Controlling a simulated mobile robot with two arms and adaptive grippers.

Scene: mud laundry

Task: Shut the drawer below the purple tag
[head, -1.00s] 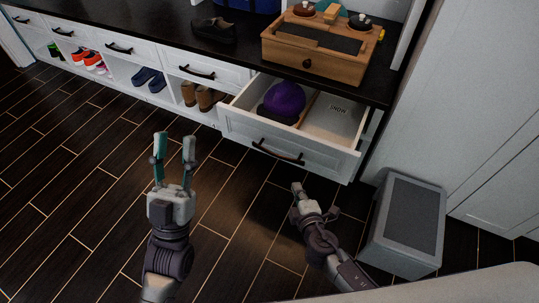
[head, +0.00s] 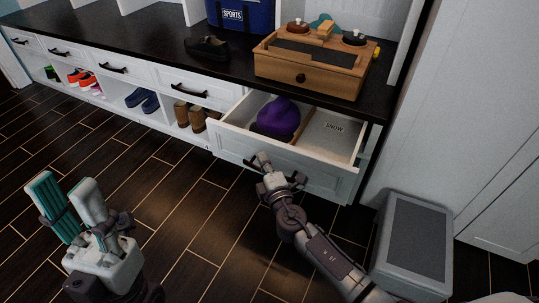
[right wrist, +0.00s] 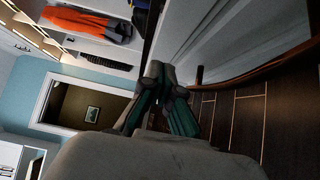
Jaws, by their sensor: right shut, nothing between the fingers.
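The white drawer (head: 235,153) at the right end of the bench is pulled out. It holds a rounded purple thing (head: 278,119) and a compartment marked "SNOW" (head: 334,128). I cannot make out a purple tag. My right gripper (head: 262,160) is shut and empty at the drawer's front panel, covering part of it and its handle; whether it touches is unclear. In the right wrist view its fingers (right wrist: 157,78) are together beside a white panel. My left gripper (head: 68,190) is open and empty over the floor at the lower left, away from the drawer.
A wooden box (head: 310,69), a dark shoe (head: 207,47) and a blue bag (head: 240,15) stand on the black countertop (head: 150,48). Shoes fill cubbies under the other closed drawers. A grey bin (head: 415,240) stands right of my right arm. The floor at left is clear.

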